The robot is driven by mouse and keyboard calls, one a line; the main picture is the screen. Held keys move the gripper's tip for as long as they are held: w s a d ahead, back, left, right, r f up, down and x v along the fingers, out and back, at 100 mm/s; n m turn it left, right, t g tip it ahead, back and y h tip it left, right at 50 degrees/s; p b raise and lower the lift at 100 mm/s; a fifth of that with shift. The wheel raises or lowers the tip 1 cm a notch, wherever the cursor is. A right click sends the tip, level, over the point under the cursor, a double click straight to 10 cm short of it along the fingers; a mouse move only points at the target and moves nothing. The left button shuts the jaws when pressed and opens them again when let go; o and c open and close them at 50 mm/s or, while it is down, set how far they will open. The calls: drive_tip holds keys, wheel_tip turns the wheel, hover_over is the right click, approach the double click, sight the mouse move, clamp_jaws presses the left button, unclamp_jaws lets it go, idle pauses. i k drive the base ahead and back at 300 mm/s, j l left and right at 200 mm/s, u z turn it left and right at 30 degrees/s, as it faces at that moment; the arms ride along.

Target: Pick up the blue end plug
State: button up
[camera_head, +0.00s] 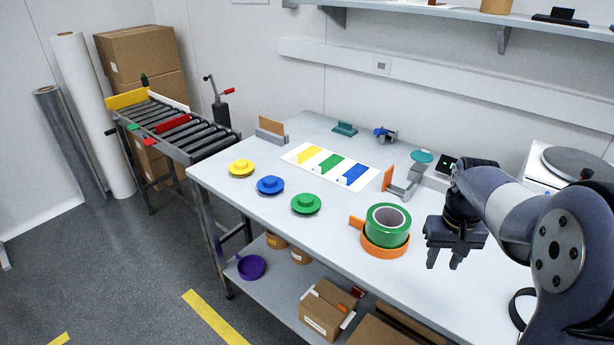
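The blue end plug (270,185) is a round flanged disc with a raised centre. It lies flat on the white table (225,195), towards its left front edge. A yellow plug (241,168) of like shape lies to its upper left, and a green one (306,203) to its lower right. The plugs are apart from each other. My gripper (445,260) hangs on the right side, pointing down, well to the right of the blue plug. Its two fingers are apart with nothing seen between them.
A green tape roll (388,225) on an orange ring (385,246) stands between the plugs and my gripper. A white card with yellow, green and blue patches (330,166) lies behind the plugs. An orange-tipped fixture (390,180) stands behind the tape. The table's front edge is close.

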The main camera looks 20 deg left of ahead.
sight(270, 184)
drive_tip(key=i+j+z, duration=0.2)
drive_tip(key=j+z, duration=0.2)
drive_tip(key=j, duration=0.65)
drive_tip(key=j+z, duration=0.35)
drive_tip(key=j, duration=1.55)
drive_tip(key=i+j, duration=0.15)
drive_tip(key=j, duration=0.75)
drive_tip(key=z, duration=0.05)
